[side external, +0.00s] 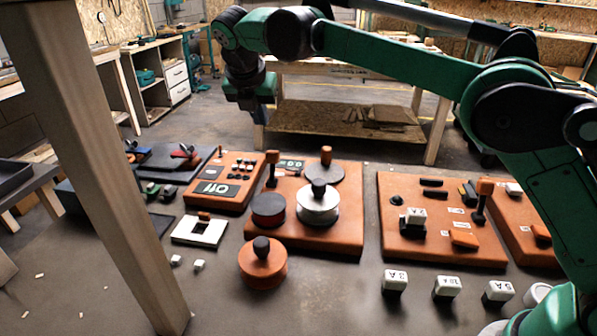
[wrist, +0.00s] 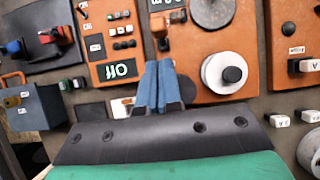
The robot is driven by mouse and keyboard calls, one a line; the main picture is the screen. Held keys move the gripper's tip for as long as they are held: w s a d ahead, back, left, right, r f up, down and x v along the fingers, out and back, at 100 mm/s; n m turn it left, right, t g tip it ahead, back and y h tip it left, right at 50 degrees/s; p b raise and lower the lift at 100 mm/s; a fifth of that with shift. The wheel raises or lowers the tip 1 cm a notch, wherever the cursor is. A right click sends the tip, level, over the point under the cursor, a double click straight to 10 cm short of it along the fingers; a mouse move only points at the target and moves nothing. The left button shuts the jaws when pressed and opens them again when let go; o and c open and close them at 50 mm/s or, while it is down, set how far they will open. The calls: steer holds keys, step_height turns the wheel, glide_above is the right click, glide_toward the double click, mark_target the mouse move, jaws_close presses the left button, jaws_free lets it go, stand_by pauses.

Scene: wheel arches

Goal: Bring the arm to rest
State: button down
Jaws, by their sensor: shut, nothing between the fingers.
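My green arm reaches in from the right in the side external view and bends down at its far end. My gripper (side external: 256,104) hangs well above the work boards, apart from everything on them. In the wrist view its two blue fingers (wrist: 158,68) lie side by side, shut and empty. They point over the gap between the orange panel board (wrist: 112,45) and the orange board with round parts (wrist: 235,42). My gripper's black and green body hides the lower part of that view.
An orange knobbed disc (side external: 263,268) and a white square frame (side external: 200,231) sit on the table in front. White lettered blocks (side external: 447,287) stand at the front right. Another orange board (side external: 440,258) lies behind them. A wooden post (side external: 95,160) crosses the left. Air around my gripper is clear.

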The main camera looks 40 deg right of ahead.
steer(key=shift+s+a+r, duration=0.15)
steer(key=shift+r, duration=0.35)
steer(key=s+d+r+m+t+y, duration=0.1)
steer(key=s+d+m, duration=0.2)
steer(key=s+m, duration=0.35)
steer(key=s+d+m+y, duration=0.2)
steer(key=s+d+m, duration=0.25)
steer(key=m, duration=0.35)
steer(key=s+d+f+m+t+y, duration=0.1)
steer(key=s+f+m+t, duration=0.1)
steer(key=s+f+m, duration=0.5)
steer(key=s+m, duration=0.4)
steer(key=m, duration=0.1)
steer(key=shift+f, duration=0.3)
